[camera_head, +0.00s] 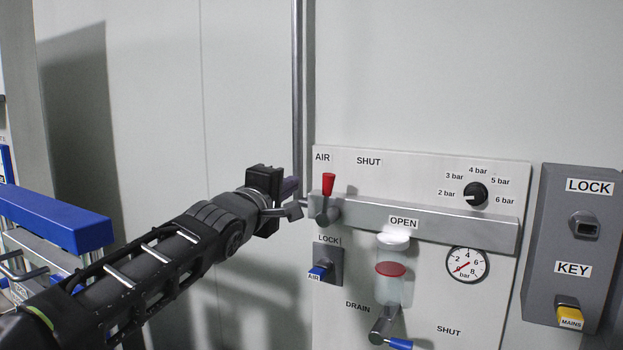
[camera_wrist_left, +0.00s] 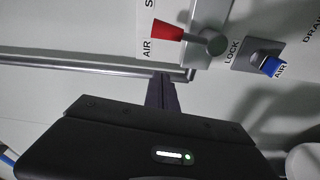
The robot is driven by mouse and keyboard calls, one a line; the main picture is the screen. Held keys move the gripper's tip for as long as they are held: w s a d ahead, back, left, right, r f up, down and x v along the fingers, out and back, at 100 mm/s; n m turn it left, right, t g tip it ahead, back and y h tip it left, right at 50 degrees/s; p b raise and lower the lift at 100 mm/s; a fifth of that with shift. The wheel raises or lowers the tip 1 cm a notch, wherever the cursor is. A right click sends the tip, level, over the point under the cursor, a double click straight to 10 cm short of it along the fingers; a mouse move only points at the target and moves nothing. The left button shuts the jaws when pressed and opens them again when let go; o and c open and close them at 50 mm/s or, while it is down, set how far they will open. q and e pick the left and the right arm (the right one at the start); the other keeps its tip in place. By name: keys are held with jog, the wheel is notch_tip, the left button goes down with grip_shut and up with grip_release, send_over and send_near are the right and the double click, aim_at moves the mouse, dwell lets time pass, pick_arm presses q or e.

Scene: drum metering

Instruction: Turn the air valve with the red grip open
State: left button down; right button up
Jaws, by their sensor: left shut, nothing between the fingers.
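The air valve has a red grip (camera_head: 328,185) on a short dark lever, beside the AIR label on the panel. The grip points up, left of the SHUT label (camera_head: 368,160); the OPEN label (camera_head: 404,222) is lower right. In the left wrist view the red grip (camera_wrist_left: 167,30) sticks out left from the round grey hub (camera_wrist_left: 215,43). My left gripper (camera_head: 293,187) is shut and empty, just left of the valve and apart from the grip. Its closed fingers (camera_wrist_left: 161,92) show below the pipe in the wrist view. My right gripper is not in view.
A grey pipe (camera_head: 299,90) runs down the wall behind my gripper. Below the valve is a blue-tabbed AIR lock (camera_head: 330,262). A filter bowl (camera_head: 390,270), gauge (camera_head: 467,265), black selector knob (camera_head: 475,194) and blue-handled drain valve (camera_head: 385,328) are to the right.

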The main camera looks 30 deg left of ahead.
pick_arm(q)
jog(key=w+d+b, duration=0.3)
jog(key=shift+d+f, duration=0.1)
jog(key=shift+f, duration=0.15)
dwell(0.4)
jog(key=shift+d+b, duration=0.1)
jog(key=shift+b, duration=0.25)
